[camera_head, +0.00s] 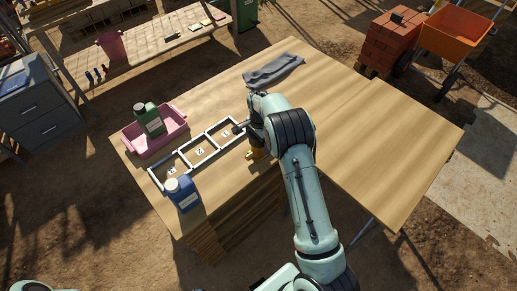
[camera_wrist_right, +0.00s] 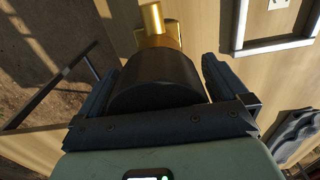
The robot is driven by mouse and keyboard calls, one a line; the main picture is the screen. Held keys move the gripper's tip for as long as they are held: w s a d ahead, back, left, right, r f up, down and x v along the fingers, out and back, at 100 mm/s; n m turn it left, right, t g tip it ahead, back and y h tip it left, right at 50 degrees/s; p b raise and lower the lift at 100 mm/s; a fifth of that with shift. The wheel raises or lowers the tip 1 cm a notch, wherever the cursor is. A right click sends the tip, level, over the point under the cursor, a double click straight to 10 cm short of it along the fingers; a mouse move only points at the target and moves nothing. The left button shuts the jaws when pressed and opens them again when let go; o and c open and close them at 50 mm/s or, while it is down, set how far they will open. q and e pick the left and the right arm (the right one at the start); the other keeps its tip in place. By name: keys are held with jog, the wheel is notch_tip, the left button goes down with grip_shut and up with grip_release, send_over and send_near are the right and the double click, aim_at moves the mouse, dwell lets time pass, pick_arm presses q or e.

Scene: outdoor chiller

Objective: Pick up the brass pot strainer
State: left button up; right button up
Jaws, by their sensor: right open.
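The brass pot strainer (camera_head: 254,154) stands near the table's front edge, mostly hidden behind my right arm in the head view. In the right wrist view its brass part (camera_wrist_right: 156,28) shows beyond a wide dark cylinder (camera_wrist_right: 155,82), which seems to belong to it. My right gripper (camera_wrist_right: 157,70) is open, with one finger on each side of the dark cylinder. I cannot tell whether the fingers touch it. In the head view the right gripper (camera_head: 245,129) is partly hidden by its own wrist. My left gripper is not in view.
A numbered white frame (camera_head: 184,174) lies left of the strainer. A blue jug (camera_head: 184,195) stands at its near end. A pink tray (camera_head: 178,133) holds a green bottle (camera_head: 149,119). A grey cloth (camera_head: 274,70) lies at the back. The table's right side is clear.

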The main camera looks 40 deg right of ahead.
jog(key=shift+r, duration=0.1)
grip_shut()
